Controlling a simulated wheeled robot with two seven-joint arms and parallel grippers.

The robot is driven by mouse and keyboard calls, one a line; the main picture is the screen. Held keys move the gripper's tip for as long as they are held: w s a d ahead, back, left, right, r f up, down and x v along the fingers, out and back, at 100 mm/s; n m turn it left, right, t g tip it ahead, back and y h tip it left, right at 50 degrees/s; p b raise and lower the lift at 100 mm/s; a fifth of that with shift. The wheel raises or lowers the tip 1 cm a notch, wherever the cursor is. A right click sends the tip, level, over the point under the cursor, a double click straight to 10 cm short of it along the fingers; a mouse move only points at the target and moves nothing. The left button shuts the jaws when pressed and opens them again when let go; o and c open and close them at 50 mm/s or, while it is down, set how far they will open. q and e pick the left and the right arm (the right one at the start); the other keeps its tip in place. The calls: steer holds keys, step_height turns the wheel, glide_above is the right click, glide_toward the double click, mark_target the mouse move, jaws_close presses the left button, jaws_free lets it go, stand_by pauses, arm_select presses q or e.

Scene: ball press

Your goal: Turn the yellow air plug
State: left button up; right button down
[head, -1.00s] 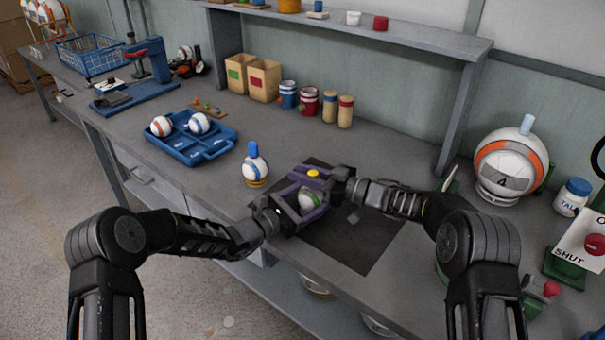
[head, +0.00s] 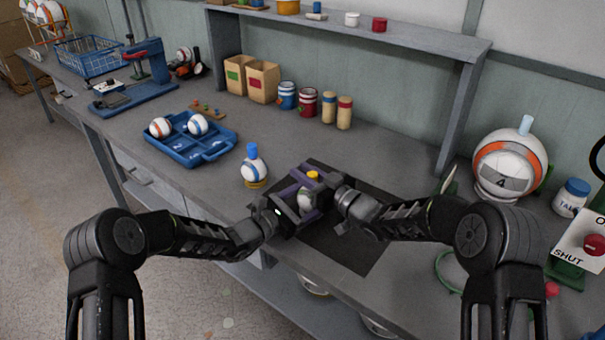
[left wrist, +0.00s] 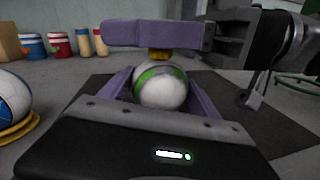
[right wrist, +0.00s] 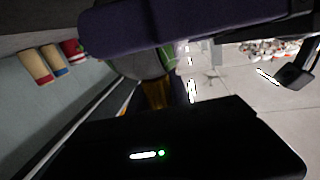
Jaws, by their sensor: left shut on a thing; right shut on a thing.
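A white ball with a green band (left wrist: 160,86) sits between the purple fingers of my left gripper (head: 302,202), which is shut on it over the dark mat. The yellow air plug (head: 313,175) is at the top of the ball. It also shows in the left wrist view (left wrist: 160,55) and, in shadow, in the right wrist view (right wrist: 157,93). My right gripper (head: 320,179) comes in from the right and is shut on the plug; its purple finger crosses above the ball in the left wrist view. The fingers partly hide the plug, so its turn angle cannot be told.
The dark mat (head: 350,244) is otherwise bare. A blue-and-white ball (head: 254,170) stands on a yellow ring left of my grippers. A blue tray (head: 190,158) with two balls lies farther left. A large ball numbered 4 (head: 508,165) and a shut-off sign (head: 583,240) stand at right.

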arm_select(q)
steer(key=shift+f, duration=0.1)
arm_select(e)
steer(key=m+t+h, duration=0.1)
steer(key=h, duration=0.1)
steer(key=m+t+h, duration=0.2)
steer(key=shift+w+d+r, duration=0.15)
steer(key=shift+w+d, duration=0.05)
arm_select(q)
steer(key=shift+f, duration=0.1)
arm_select(e)
steer(key=shift+w+d+m+t+h, duration=0.15)
steer(key=shift+m+t+h, duration=0.15)
steer(key=shift+m+h, duration=0.3)
steer(key=shift+d+m+t+h, duration=0.1)
steer(key=shift+m+t+h, duration=0.2)
steer(key=shift+m+h, duration=0.3)
steer(key=shift+h, duration=0.3)
arm_select(q)
steer(key=shift+s, duration=0.1)
arm_select(e)
steer(key=c, duration=1.5)
jaws_free()
steer(key=o, duration=0.3)
steer(key=shift+d, duration=0.1)
steer(key=v, duration=1.2)
